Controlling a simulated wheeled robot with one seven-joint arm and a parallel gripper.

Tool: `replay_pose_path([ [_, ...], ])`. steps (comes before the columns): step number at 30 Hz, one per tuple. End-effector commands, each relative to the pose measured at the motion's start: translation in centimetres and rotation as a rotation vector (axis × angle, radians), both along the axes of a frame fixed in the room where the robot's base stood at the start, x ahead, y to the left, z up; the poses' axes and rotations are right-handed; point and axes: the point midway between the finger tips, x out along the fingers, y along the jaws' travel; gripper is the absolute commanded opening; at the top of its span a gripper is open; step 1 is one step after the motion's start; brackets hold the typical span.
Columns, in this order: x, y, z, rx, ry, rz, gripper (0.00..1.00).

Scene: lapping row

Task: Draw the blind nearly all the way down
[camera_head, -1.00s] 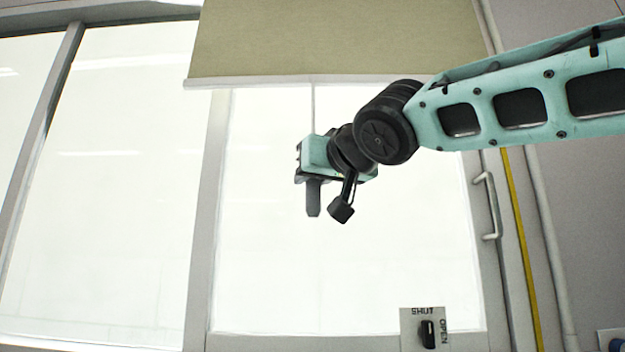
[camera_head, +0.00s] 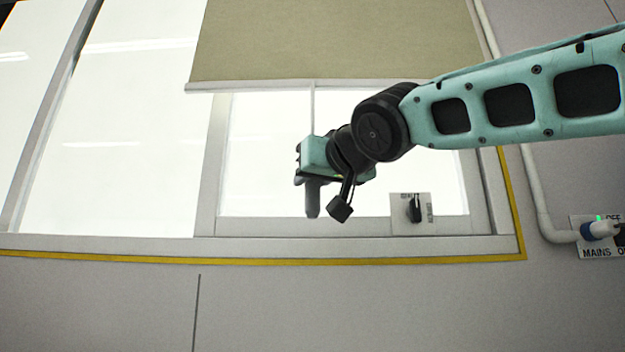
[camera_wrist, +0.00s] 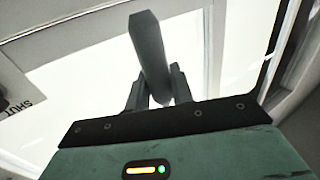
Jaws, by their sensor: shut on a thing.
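The olive blind (camera_head: 340,40) hangs in the upper part of the head view, over the right-hand window. A thin cord (camera_head: 313,105) runs down from the bar towards my gripper (camera_head: 312,182). My gripper is shut on a grey pull (camera_head: 312,205), whose lower end sticks out below. In the wrist view the pull (camera_wrist: 148,40) stands between the two fingers (camera_wrist: 158,85). The cord's join to the pull is hidden.
A plate with a black knob (camera_head: 413,208) sits at the lower right of the window, near my wrist. A yellow line (camera_head: 300,261) edges the window frame. A pipe and a mains switch (camera_head: 600,230) are on the wall at right. The wall below is clear.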

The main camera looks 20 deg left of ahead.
Motion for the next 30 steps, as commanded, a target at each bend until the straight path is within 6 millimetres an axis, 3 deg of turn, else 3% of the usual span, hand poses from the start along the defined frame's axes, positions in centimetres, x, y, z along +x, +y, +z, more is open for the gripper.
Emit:
replay_pose_path([
  [1, -0.1, 0.0, -2.6, -0.001, 0.001, 0.001, 0.00],
  [15, -0.1, 0.0, -13.7, 0.000, 0.000, 0.001, 0.00],
  [24, 0.0, 0.0, -18.7, 0.000, 0.000, 0.000, 0.00],
  [30, -0.1, 0.0, -20.3, 0.001, 0.001, 0.001, 0.00],
])
